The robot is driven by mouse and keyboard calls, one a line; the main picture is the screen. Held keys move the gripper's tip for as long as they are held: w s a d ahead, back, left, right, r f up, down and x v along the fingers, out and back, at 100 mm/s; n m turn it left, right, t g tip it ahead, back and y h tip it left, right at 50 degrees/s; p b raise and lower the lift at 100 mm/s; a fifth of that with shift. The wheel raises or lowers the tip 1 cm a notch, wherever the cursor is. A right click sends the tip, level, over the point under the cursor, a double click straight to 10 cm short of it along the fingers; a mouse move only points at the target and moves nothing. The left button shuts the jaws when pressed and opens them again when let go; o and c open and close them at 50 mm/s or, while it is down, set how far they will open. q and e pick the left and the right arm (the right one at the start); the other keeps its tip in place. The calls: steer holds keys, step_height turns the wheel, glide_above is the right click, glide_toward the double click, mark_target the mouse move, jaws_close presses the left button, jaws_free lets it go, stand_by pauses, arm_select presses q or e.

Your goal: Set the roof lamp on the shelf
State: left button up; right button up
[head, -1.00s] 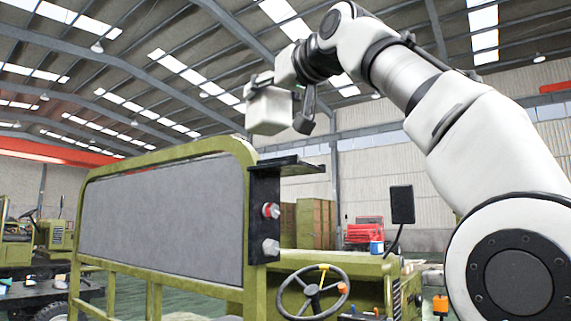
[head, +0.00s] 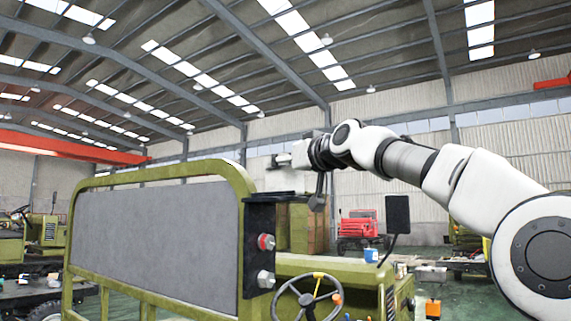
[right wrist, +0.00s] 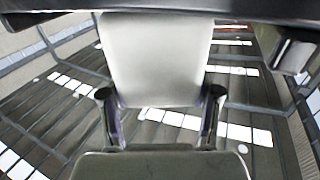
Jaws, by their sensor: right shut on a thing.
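The roof lamp (right wrist: 155,60) is a pale, box-like block in the right wrist view. My right gripper (right wrist: 160,97) is shut on it, with a dark fingertip at each side. In the head view the right gripper (head: 284,160) is held out from the right, with the pale lamp (head: 300,153) at its end, partly hidden by the gripper parts. The shelf (head: 274,197) is a thin black ledge on a bracket at the right end of the green frame. The lamp appears above it in the picture; I cannot tell the gap. My left gripper is not in view.
A grey panel in a green tube frame (head: 155,230) stands left of the shelf. A red knob (head: 266,241) and a metal bolt (head: 265,280) stick out below the shelf. A steering wheel (head: 307,299) and a black mirror (head: 397,215) are to the right.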

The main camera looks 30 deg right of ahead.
steer(key=shift+f, duration=0.2)
steer(key=shift+s+d+r, duration=0.1)
steer(key=shift+s+d, duration=0.05)
steer(key=shift+s, duration=0.05)
steer(key=o, duration=1.2)
steer(key=shift+o, duration=1.3)
